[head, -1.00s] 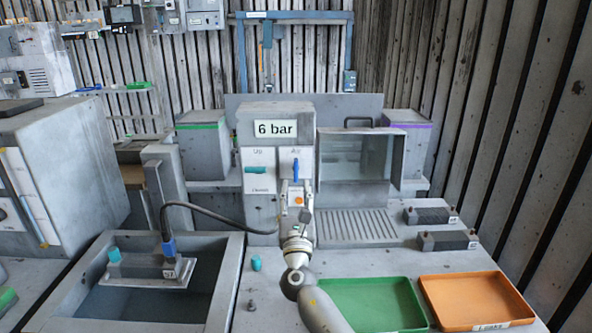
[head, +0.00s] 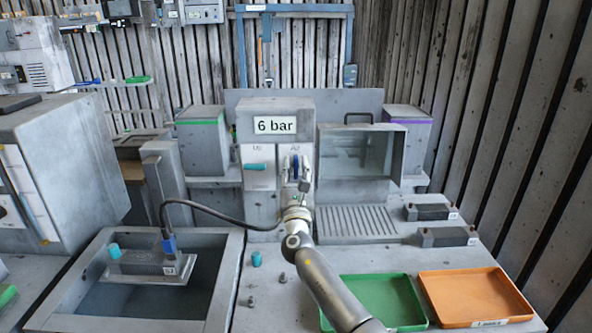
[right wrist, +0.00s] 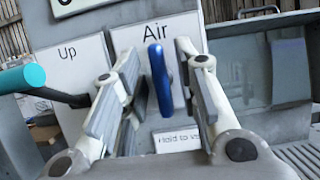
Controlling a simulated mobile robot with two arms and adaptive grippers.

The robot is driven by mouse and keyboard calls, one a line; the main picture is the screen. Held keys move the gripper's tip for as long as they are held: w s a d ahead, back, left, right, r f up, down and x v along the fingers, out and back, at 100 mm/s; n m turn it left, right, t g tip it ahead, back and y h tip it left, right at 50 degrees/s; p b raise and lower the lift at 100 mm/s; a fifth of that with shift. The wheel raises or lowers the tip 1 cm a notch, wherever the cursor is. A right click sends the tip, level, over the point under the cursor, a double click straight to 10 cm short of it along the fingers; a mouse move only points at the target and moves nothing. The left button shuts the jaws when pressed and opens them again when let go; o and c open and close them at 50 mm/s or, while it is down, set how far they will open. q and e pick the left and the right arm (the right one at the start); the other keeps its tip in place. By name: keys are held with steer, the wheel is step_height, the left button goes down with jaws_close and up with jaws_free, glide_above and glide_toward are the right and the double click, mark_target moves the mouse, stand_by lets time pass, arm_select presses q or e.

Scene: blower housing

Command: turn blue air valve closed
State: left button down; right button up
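The blue air valve handle (head: 296,166) stands upright on the white panel labelled "Air" (right wrist: 158,35), under the "6 bar" display (head: 275,125). In the right wrist view the blue handle (right wrist: 160,80) is between the two open fingers of my right gripper (right wrist: 158,92), with a gap on both sides. In the head view my right gripper (head: 297,180) is in front of the handle and partly covers it. My left gripper is not in view.
A teal lever (head: 255,167) on the "Up" panel is left of the valve; it also shows in the right wrist view (right wrist: 22,80). A clear-fronted box (head: 355,152) stands to the right. Green (head: 395,325) and orange (head: 470,318) trays lie in front.

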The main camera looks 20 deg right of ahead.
steer(key=c, duration=0.5)
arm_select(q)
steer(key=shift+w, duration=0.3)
arm_select(e)
jaws_close()
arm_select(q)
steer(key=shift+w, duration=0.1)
